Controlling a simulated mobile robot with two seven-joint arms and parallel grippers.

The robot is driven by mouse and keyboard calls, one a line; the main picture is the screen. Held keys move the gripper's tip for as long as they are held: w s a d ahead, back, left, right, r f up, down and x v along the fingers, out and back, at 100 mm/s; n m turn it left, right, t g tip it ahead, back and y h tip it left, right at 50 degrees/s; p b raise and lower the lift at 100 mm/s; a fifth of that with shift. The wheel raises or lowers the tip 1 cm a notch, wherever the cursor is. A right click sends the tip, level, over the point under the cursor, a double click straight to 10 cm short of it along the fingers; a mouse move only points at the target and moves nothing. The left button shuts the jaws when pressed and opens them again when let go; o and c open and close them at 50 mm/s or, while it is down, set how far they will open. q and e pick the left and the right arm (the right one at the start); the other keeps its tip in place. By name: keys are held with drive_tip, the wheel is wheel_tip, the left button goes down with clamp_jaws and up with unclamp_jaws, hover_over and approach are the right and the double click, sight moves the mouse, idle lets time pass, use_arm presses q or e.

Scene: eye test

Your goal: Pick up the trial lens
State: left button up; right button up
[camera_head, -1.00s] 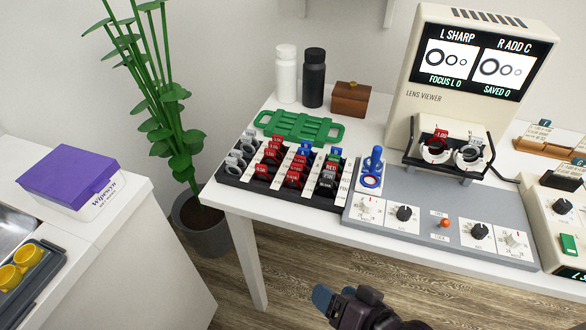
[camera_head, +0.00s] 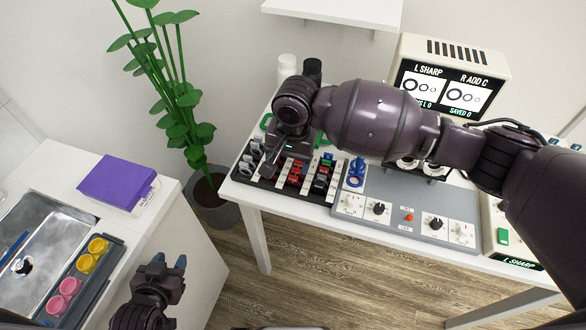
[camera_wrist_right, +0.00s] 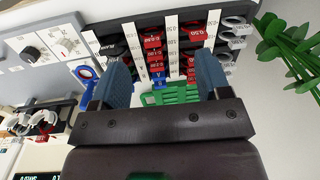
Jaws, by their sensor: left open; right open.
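The black lens rack (camera_head: 262,186) stands on the white table in the head view. It holds rows of small lenses with tabs: grey ones (camera_head: 249,152), red ones (camera_head: 294,178) and black ones (camera_head: 320,182). I cannot tell which one is meant. My right gripper (camera_head: 271,166) is over the rack's left part and hides some of it. In the wrist view the right gripper (camera_wrist_right: 163,80) is open, its blue fingers apart with nothing held; red lenses (camera_wrist_right: 153,50) and grey rings (camera_wrist_right: 232,35) show beyond. My left gripper (camera_head: 168,262) is open and empty at lower left, away from the rack.
A green tray (camera_wrist_right: 165,96) lies behind the rack. The lens viewer (camera_head: 452,58) is at the back right. A side counter holds a purple-lidded box (camera_head: 117,183).

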sight(293, 176)
drive_tip(key=shift+w+d+r+m+h, duration=0.4)
drive_tip(key=shift+w+d+r+h, duration=0.1)
drive_tip(key=shift+w+d+r, duration=0.2)
drive_tip(key=shift+w+f, duration=0.1)
drive_tip(key=shift+f, duration=0.25)
drive_tip(key=f, duration=0.5)
drive_tip(key=f+b, duration=0.1)
drive_tip(key=f, duration=0.3)
drive_tip(key=shift+a+f, duration=0.2)
drive_tip(key=shift+f, duration=0.2)
drive_tip(key=c, duration=1)
